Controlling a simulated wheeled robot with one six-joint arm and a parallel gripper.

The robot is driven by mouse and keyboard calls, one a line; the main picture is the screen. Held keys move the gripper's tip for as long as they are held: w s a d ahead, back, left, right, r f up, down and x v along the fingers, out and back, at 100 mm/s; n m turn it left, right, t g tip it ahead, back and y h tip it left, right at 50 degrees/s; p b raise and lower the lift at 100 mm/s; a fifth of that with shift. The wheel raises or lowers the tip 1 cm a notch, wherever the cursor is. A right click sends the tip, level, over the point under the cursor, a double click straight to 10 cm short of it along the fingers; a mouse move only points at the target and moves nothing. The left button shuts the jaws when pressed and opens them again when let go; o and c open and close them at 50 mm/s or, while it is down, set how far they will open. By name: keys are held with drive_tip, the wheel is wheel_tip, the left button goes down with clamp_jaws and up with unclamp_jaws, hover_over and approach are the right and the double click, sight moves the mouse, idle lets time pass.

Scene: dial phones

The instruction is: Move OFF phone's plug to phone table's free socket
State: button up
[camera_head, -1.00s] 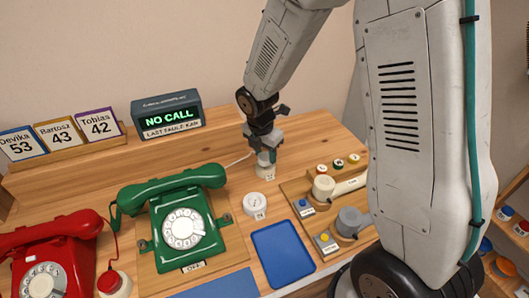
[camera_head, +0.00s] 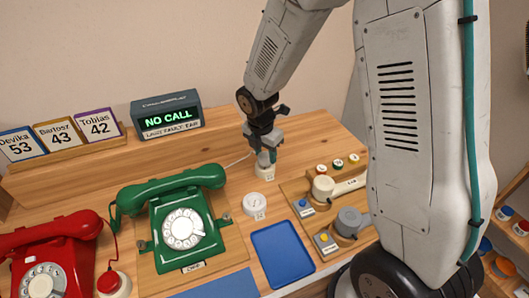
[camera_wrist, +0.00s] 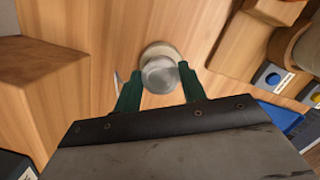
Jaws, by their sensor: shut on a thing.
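My gripper points down at the back of the table and is shut on a small round grey plug (camera_wrist: 160,74), which shows between the green fingertips (camera_wrist: 158,84) in the wrist view. Under the plug is a pale round socket (camera_head: 264,172). I cannot tell whether the plug is seated in it or just above it.
A red phone (camera_head: 48,250) stands at left. A white round dial (camera_head: 255,205) and a blue tray (camera_head: 283,253) lie in front of my gripper. A wooden board (camera_head: 300,190) with knobs and buttons is at right. The display (camera_head: 167,115) reads "NO CALL".

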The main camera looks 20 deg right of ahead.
drive_tip(key=shift+f, duration=0.7)
drive_tip(key=o, duration=1)
drive_tip(key=shift+c, duration=0.2)
drive_tip(key=r, duration=0.5)
drive_tip(key=a+r, duration=0.1)
drive_tip(key=r, duration=0.1)
drive_tip(key=shift+s+r, duration=0.25)
drive_tip(key=shift+r, duration=0.15)
